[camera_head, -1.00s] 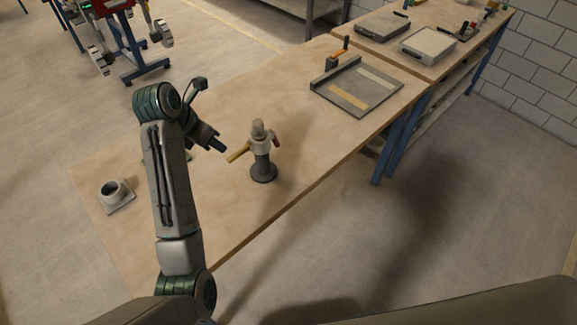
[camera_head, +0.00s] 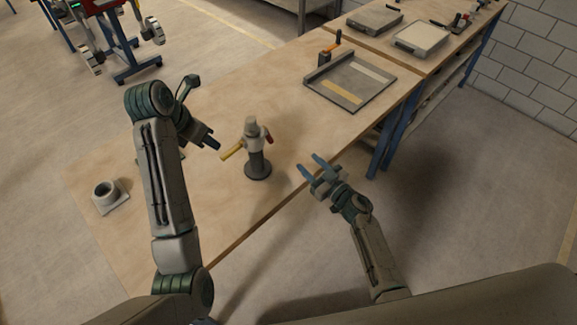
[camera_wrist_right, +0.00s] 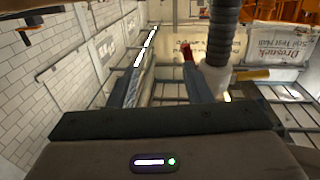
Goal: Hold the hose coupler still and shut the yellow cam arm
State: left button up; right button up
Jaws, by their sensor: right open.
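The hose coupler (camera_head: 256,139) is a pale grey fitting, upright on a dark round-based stand (camera_head: 258,168) on the bench. Its yellow cam arm (camera_head: 232,152) sticks out to the left, angled slightly down. A red cam arm (camera_head: 268,135) is on its right side. My left gripper (camera_head: 214,144) is just left of the yellow arm, apart from it; its jaw gap is unclear. My right gripper (camera_head: 311,165) is open and empty, right of the coupler near the bench edge. In the right wrist view, the coupler (camera_wrist_right: 214,77) shows beyond the right finger, with a dark ribbed part.
A pale flanged socket (camera_head: 107,193) sits at the bench's left. A grey tray-like board (camera_head: 350,80) with an orange-handled lever (camera_head: 331,44) lies farther back. Flat grey devices (camera_head: 421,38) stand on the far bench. Bench (camera_head: 285,115) around the coupler is clear.

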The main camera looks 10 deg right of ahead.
aim_at(260, 151)
jog(key=s+a+r+n+g+y, duration=0.2)
jog(key=a+r+n+g+y, duration=0.15)
jog(key=a, duration=0.45)
jog(key=shift+m+t, duration=0.25)
jog(key=shift+m, duration=0.2)
jog(key=x, duration=1)
jog(key=shift+w+r, duration=0.2)
jog(key=shift+c, duration=0.3)
